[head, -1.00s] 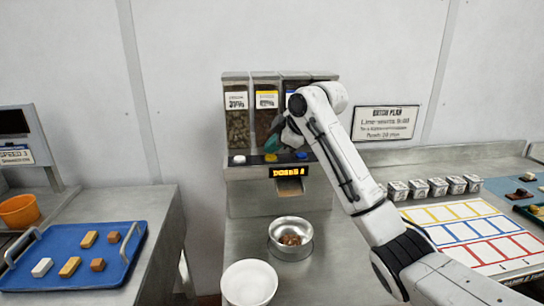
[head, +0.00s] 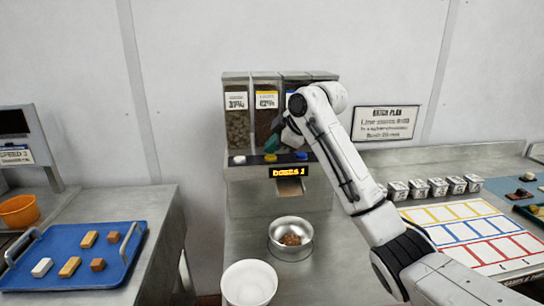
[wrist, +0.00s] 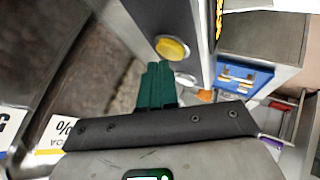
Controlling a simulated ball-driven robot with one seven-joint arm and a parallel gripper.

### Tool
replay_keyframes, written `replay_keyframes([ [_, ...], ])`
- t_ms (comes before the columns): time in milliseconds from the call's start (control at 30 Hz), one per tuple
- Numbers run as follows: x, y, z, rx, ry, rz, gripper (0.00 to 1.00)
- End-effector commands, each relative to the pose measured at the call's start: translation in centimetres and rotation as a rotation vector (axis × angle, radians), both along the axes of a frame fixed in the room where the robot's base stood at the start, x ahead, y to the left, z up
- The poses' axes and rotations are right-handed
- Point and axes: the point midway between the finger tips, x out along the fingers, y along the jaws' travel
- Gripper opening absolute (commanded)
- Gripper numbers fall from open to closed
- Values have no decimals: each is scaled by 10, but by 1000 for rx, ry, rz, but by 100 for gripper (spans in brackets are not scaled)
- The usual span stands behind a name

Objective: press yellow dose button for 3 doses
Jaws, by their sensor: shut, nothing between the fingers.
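The yellow dose button (head: 271,157) is on the dispenser's ledge, between a white button (head: 239,160) and a blue button (head: 302,155). The lit display (head: 289,171) below appears to read "DOSES 1". My gripper (head: 272,146) is shut and empty, its green fingertips just above the yellow button, with a small gap between. In the wrist view the shut green fingers (wrist: 157,68) point at the yellow button (wrist: 172,47) and look close to it. A metal bowl (head: 291,222) below the chute holds some brown pieces (head: 291,239).
Clear hoppers (head: 237,128) rise right behind the buttons. A white bowl (head: 249,284) stands in front of the metal bowl. A blue tray (head: 75,262) with several small blocks is at left. Several small boxes (head: 437,186) stand at right beyond a coloured grid.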

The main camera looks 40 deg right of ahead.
Motion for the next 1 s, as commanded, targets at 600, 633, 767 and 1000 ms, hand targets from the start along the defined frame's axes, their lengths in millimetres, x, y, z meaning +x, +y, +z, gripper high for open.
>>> replay_keyframes([
  [600, 0, 0, -8, 1, 0, -1, 0],
  [633, 0, 0, -8, 1, 0, -1, 0],
  [767, 0, 0, -9, 1, 0, -1, 0],
  [1000, 0, 0, -8, 1, 1, -1, 0],
])
